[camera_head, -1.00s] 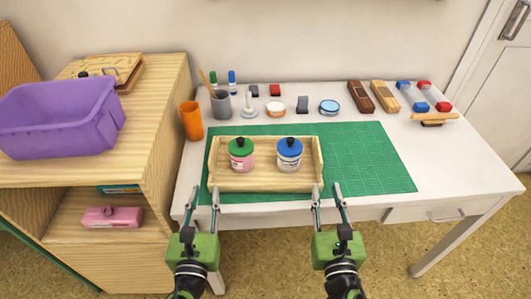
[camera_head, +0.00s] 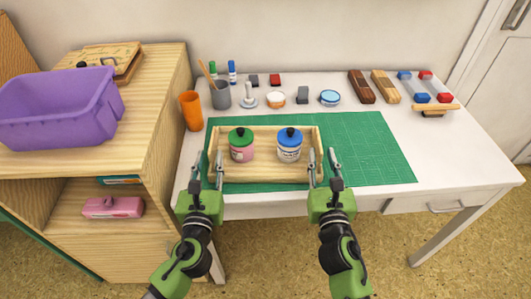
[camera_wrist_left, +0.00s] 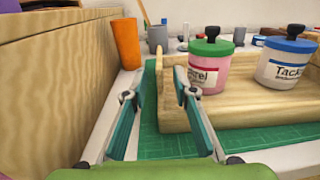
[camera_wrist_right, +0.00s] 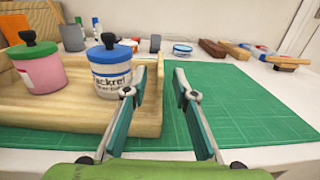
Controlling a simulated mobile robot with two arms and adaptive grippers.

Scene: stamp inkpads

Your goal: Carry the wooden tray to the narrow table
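The wooden tray (camera_head: 265,173) lies on the green cutting mat (camera_head: 370,150) on the white desk (camera_head: 450,150). It holds a pink jar with a green lid (camera_head: 241,150) and a white jar with a blue lid (camera_head: 289,152), both upright. My left gripper (camera_head: 206,160) is open at the tray's left end; in the left wrist view the end wall (camera_wrist_left: 167,95) shows between its fingers. My right gripper (camera_head: 322,158) is open at the right end, its fingers around the end wall (camera_wrist_right: 154,100). I cannot tell whether fingers touch. No narrow table is identifiable.
A wooden cabinet (camera_head: 160,130) with a purple bin (camera_head: 60,115) stands close on the left. An orange cup (camera_head: 191,110) and grey cup (camera_head: 221,96) stand behind the tray's left end. Stamps and pads line the desk's back. The mat is clear right of the tray.

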